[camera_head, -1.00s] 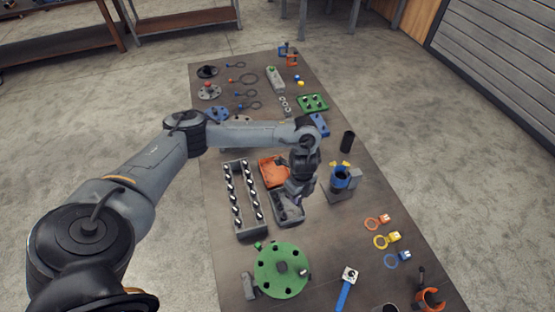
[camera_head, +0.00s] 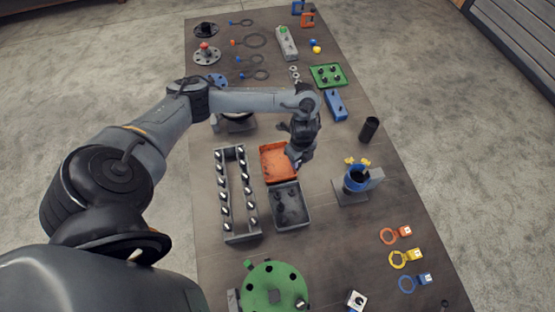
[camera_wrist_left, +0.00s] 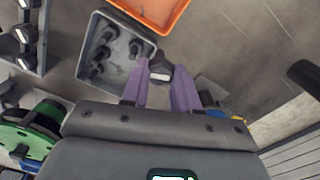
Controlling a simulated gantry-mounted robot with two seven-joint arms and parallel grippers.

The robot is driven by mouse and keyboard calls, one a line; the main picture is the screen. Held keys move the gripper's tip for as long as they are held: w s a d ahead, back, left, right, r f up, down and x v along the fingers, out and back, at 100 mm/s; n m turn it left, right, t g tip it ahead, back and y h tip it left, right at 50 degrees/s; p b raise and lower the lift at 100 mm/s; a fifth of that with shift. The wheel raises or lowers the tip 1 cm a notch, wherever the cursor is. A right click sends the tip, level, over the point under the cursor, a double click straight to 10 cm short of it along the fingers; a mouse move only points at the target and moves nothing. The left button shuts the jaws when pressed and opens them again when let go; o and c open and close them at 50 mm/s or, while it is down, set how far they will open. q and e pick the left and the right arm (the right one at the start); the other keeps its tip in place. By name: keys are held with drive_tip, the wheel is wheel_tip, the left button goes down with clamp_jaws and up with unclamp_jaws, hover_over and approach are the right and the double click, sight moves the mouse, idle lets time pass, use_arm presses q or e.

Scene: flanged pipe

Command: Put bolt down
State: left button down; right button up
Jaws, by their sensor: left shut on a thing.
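My left gripper (camera_head: 297,165) is at the right edge of the orange tray (camera_head: 268,163), behind the grey tray (camera_head: 306,213) in the head view. Its purple fingers (camera_wrist_left: 161,70) are shut on a dark bolt (camera_wrist_left: 163,74) with a pale end, best seen in the left wrist view. The grey tray also shows in the left wrist view (camera_wrist_left: 90,35), with several dark bolts (camera_wrist_left: 103,50) lying in it. The orange tray appears beyond it (camera_wrist_left: 165,12). The fingers and bolt look above the table, clear of both trays. My right gripper is out of view.
A long grey rack (camera_head: 222,190) with several bolts stands left of the trays. A blue cup-like part on a grey stand (camera_head: 357,178) is to the right. A green round flange (camera_head: 272,290) lies in front. Bare table lies between gripper and stand.

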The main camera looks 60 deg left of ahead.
use_arm(q)
drive_tip(key=shift+s+a+f+b, duration=0.35)
drive_tip(key=shift+s+a+f, duration=0.2)
drive_tip(key=shift+a+f, duration=1.1)
drive_tip(key=shift+s+a+f+b, duration=0.35)
drive_tip(key=shift+s+a+f, duration=0.15)
drive_tip(key=shift+a+f, duration=1.2)
drive_tip(key=shift+s+a+f+b, duration=0.35)
drive_tip(key=shift+s+a+f, duration=0.2)
drive_tip(key=shift+a+f, duration=1.1)
drive_tip(key=shift+f, duration=0.1)
drive_tip(key=c, duration=0.8)
unclamp_jaws()
drive_tip(key=shift+c, duration=0.2)
